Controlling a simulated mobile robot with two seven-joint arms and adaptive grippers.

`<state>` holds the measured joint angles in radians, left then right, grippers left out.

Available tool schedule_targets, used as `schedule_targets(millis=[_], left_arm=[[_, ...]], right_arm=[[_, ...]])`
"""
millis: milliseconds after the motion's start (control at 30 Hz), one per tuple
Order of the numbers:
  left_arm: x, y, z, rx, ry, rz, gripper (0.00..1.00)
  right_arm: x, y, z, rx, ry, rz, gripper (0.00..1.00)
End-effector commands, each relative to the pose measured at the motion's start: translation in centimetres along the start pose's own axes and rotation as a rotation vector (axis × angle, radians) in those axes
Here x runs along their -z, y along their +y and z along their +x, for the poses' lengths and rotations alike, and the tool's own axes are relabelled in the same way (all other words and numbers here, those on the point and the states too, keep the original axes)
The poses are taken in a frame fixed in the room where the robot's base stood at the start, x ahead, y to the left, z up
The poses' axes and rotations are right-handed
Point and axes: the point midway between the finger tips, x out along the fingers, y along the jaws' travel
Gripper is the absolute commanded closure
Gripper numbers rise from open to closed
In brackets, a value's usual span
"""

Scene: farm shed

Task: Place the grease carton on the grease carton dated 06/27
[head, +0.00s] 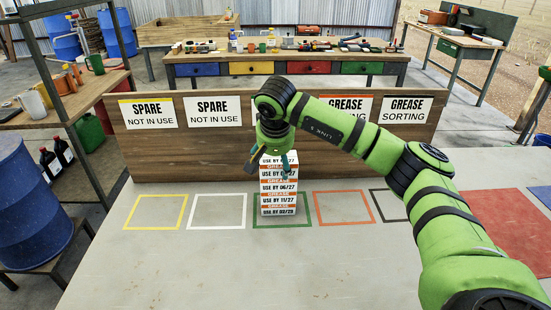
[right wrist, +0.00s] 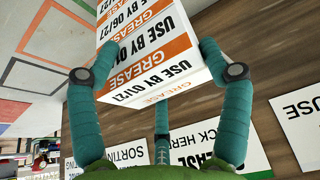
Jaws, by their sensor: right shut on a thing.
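A stack of white and orange grease cartons (head: 285,197) stands upright inside the green outlined square on the table. From the bottom its labels read 02/29, 11/27 and 06/27; the labels above are partly hidden or too small to read surely. My right gripper (head: 273,150) is at the top of this stack, with its fingers shut on the uppermost carton (right wrist: 165,78). That carton shows between the teal fingers in the right wrist view, its date ending in /27. I cannot tell whether the two touch. My left gripper is not in view.
Yellow (head: 155,212), white (head: 217,211), orange (head: 344,208) and dark outlined squares beside the stack are empty. A wooden board (head: 225,157) with signs stands behind them. The table's front area is clear. A red mat (head: 505,230) lies at the right.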

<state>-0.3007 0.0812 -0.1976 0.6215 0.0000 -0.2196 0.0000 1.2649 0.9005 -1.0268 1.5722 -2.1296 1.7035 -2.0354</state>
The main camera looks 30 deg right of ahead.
Motion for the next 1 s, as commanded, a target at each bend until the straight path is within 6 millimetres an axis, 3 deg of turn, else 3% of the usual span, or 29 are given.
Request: schedule_targets(millis=[33, 67, 100, 567, 1000], left_arm=[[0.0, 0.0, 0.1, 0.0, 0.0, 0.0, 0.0], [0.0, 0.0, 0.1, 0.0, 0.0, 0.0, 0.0], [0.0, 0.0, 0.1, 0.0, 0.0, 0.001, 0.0], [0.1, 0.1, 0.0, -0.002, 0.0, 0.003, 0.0], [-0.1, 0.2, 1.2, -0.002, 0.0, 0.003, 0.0]], right_arm=[[-0.1, 0.0, 0.2, 0.0, 0.0, 0.0, 0.17], [-0.1, 0.0, 0.1, 0.0, 0.0, 0.0, 0.05], [-0.1, 0.0, 0.1, 0.0, 0.0, 0.0, 0.0], [0.1, 0.0, -0.6, 0.001, 0.001, 0.0, 0.0], [0.1, -0.1, -9.2, 0.003, 0.004, -0.001, 0.0]])
